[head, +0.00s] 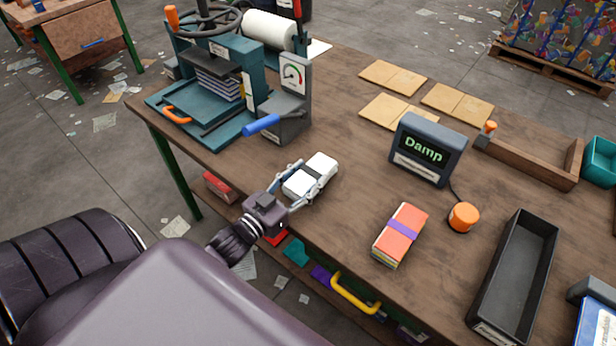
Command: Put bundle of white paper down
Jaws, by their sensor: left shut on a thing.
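A bundle of white paper (323,166) with a dark band around its middle is at the near left part of the wooden table top. My left gripper (295,181) comes in over the table's front edge and is shut on the bundle, with a finger along each side. The bundle is at or just above the table surface; I cannot tell whether it touches. My right gripper is not in view.
A teal press (205,85) and a gauge with a blue handle (284,110) stand behind. To the right are a display reading "Damp" (427,150), an orange bundle (400,235), an orange knob (463,216) and a black tray (515,275). Bare table lies between.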

